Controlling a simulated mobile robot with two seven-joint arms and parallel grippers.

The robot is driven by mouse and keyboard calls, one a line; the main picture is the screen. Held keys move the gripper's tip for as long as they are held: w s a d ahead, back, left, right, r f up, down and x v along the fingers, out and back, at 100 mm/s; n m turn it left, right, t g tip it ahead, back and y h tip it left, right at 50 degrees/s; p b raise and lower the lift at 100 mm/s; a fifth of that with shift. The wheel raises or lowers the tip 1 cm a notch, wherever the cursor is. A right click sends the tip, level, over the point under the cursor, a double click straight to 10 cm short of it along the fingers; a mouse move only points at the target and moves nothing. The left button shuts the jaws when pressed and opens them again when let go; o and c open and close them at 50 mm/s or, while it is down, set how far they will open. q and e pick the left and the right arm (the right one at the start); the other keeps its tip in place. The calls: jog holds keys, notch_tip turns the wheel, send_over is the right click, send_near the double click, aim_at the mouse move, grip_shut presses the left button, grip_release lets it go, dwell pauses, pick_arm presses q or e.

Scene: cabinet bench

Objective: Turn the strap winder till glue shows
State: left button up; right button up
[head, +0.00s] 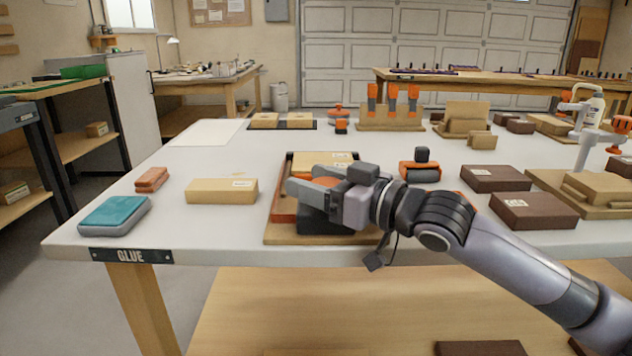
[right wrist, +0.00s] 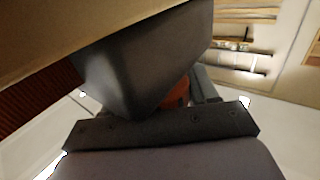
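A fixture with an orange-rimmed tray (head: 284,205) and a dark block (head: 325,222) stands on a wooden board (head: 277,238) at the table's front; I take it for the strap winder. A round orange part (head: 326,183) sits on top of the block, and a piece of it shows in the right wrist view (right wrist: 178,97). My right gripper (head: 314,186) is over the block, its fingers pointing left on either side of the orange part. Whether both fingers press on it is hidden. I read no word on the winder. My left gripper is not in view.
A black plate reading "GLUE" (head: 131,256) is on the table's front edge. A teal-topped pad (head: 115,215), an orange block (head: 152,179) and a tan box (head: 222,191) lie left of the fixture. Brown boxes (head: 533,211) stand to the right.

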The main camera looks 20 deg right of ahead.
jog(key=shift+a+m+t+h+p, duration=0.15)
jog(key=shift+m+t+h+p, duration=0.15)
jog(key=shift+p, duration=0.3)
jog(key=shift+r+h+p, duration=0.1)
jog(key=shift+h+p, duration=0.2)
jog(key=shift+m+t+h+p, duration=0.6)
jog(key=shift+m+t+h, duration=0.1)
jog(key=shift+m+h, duration=0.25)
jog(key=shift+w+d+m+t+h+p, duration=0.15)
jog(key=shift+m+t+h+p, duration=0.25)
jog(key=shift+h, duration=0.45)
jog(key=shift+d+m+t+h+p, duration=0.2)
jog(key=shift+m+h+p, duration=0.25)
jog(key=shift+m+h, duration=0.3)
jog(key=shift+d+m+h, duration=0.15)
jog(key=shift+m+h, duration=0.25)
jog(key=shift+h, duration=0.35)
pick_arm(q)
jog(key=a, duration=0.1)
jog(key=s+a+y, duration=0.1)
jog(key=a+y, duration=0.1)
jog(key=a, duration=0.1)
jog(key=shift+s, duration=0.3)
pick_arm(e)
jog(key=o, duration=1)
jog(key=shift+c, duration=0.2)
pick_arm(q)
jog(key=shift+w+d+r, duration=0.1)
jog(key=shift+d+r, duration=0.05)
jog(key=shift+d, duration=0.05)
